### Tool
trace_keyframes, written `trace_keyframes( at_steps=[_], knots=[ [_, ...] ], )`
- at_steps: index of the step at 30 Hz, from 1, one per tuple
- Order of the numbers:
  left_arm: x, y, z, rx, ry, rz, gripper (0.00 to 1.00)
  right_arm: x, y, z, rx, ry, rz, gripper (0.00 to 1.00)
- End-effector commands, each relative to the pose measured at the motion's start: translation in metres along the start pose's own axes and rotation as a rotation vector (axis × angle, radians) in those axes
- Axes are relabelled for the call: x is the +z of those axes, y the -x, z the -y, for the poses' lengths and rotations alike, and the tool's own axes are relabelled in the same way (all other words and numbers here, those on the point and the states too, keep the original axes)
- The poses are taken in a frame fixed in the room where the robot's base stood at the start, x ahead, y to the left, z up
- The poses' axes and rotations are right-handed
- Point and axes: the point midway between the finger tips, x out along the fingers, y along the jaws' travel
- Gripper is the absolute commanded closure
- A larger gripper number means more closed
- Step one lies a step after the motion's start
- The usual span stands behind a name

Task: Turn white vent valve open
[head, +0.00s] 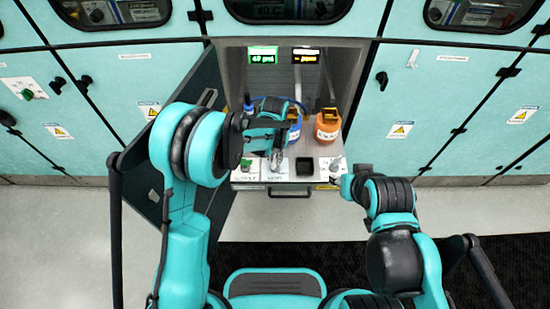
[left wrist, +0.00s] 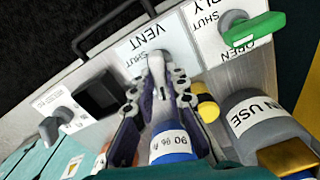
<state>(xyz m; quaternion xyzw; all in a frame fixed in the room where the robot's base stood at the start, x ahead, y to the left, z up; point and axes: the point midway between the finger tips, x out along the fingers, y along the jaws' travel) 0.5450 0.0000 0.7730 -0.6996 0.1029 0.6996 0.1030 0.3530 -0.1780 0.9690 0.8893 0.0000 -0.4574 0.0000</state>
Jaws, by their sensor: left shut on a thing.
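The white vent valve (left wrist: 157,68) stands on a plate marked VENT (left wrist: 150,42), with SHUT printed beside it. In the left wrist view, my left gripper (left wrist: 160,92) has its fingers on both sides of the valve's pale handle and is shut on it. The fingers hide part of the handle. In the head view, my left gripper (head: 277,158) is over the middle white plate of the cabinet shelf. My right gripper (head: 345,184) is near the right plate, beside a grey valve (head: 337,164); its fingers are too small to tell open from shut.
A green supply valve (left wrist: 253,30) is beside the vent plate. A black square holder (left wrist: 97,95) is on the other side. An orange bottle (head: 327,126) and a blue bottle (head: 294,124) stand behind. The open cabinet door (head: 190,125) is on the left.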

Motion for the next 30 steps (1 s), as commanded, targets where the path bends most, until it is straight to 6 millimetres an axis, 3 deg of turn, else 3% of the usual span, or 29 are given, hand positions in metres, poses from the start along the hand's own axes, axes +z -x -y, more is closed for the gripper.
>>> trace_keyframes(
  at_steps=[13, 30],
  knots=[
    [-0.0001, -0.0001, 0.0, 0.0, 0.258, 0.0, 1.0, 0.0008, -0.0011, 0.0, 0.0, 0.0, 0.0, 0.6],
    [-0.0001, 0.0, 0.0, 0.0, 0.309, 0.0, 1.0, 0.0009, -0.0012, 0.0, 0.0, 0.0, 0.0, 0.6]
  ],
)
